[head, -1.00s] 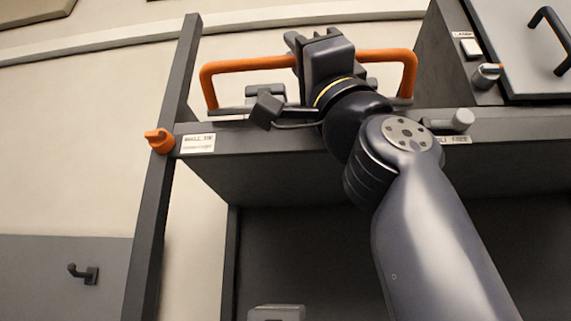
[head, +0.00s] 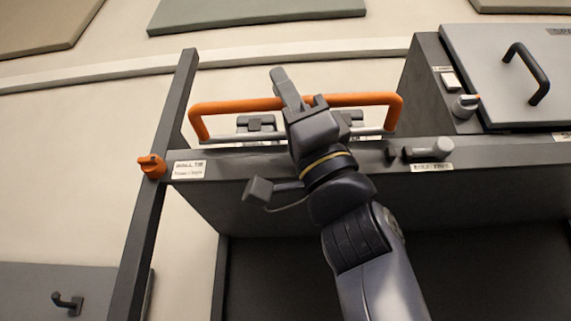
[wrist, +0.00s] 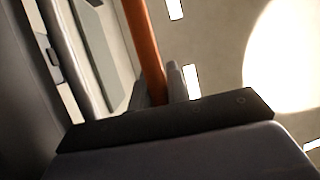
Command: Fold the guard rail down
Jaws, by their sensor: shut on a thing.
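The guard rail (head: 230,107) is an orange U-shaped bar standing up from the top edge of a dark grey frame (head: 250,168). Its two legs meet a grey rod along that edge. My gripper (head: 291,97) is at the middle of the rail's top bar, shut on it. In the wrist view the orange rail (wrist: 143,40) runs between my two fingers (wrist: 158,88). My gripper and wrist hide part of the rail's middle and the rod behind.
An orange knob (head: 152,166) sits on the tall dark post (head: 160,170) at left. A grey knob (head: 431,149) is on the frame's right. A grey panel with a black handle (head: 526,75) stands at the upper right. A black hook (head: 68,303) is at lower left.

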